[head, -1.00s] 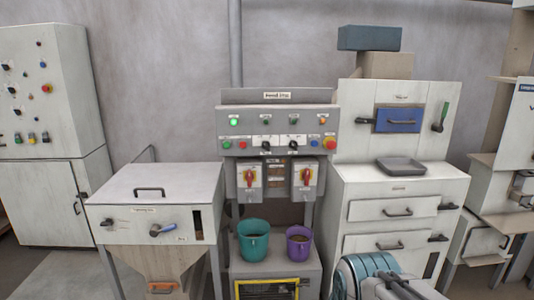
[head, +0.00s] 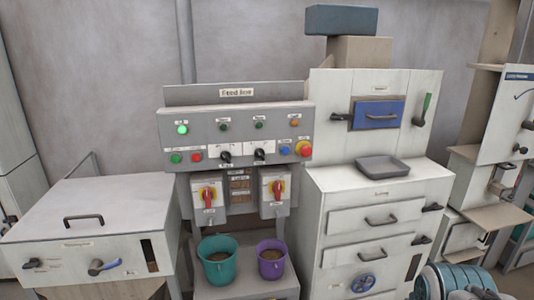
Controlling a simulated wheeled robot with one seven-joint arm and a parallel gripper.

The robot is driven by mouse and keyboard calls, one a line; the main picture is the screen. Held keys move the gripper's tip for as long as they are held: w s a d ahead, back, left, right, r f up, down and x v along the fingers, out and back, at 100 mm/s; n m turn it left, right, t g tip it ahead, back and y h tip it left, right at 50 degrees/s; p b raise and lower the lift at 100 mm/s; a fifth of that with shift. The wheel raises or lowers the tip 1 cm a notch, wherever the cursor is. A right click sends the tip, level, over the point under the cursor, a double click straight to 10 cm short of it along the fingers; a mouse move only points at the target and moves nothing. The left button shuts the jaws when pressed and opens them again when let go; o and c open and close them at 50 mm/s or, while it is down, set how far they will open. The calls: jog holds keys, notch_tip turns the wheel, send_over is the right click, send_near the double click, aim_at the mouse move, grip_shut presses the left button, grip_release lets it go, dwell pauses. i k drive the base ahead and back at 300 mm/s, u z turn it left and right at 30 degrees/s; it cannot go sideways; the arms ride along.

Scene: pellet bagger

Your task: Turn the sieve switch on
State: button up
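A grey control panel (head: 235,128) headed "Feed line" stands in the middle of the head view. Two black rotary switches (head: 225,156) and (head: 259,154) sit in its lower row. The small labels are too blurred to tell which control is the sieve switch. A green lamp (head: 182,129) at the panel's upper left is lit. My gripper is not in view; only a teal and grey part of my arm shows at bottom right.
A teal bucket (head: 218,261) and a purple bucket (head: 271,260) stand below the panel. A white hopper with a lid (head: 88,205) is at left. A white drawer cabinet (head: 335,195) with a grey tray (head: 382,167) on top is close at right.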

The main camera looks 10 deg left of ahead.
aim_at(225, 156)
jog(key=u, duration=0.2)
jog(key=i, duration=0.9)
jog(key=u, duration=0.65)
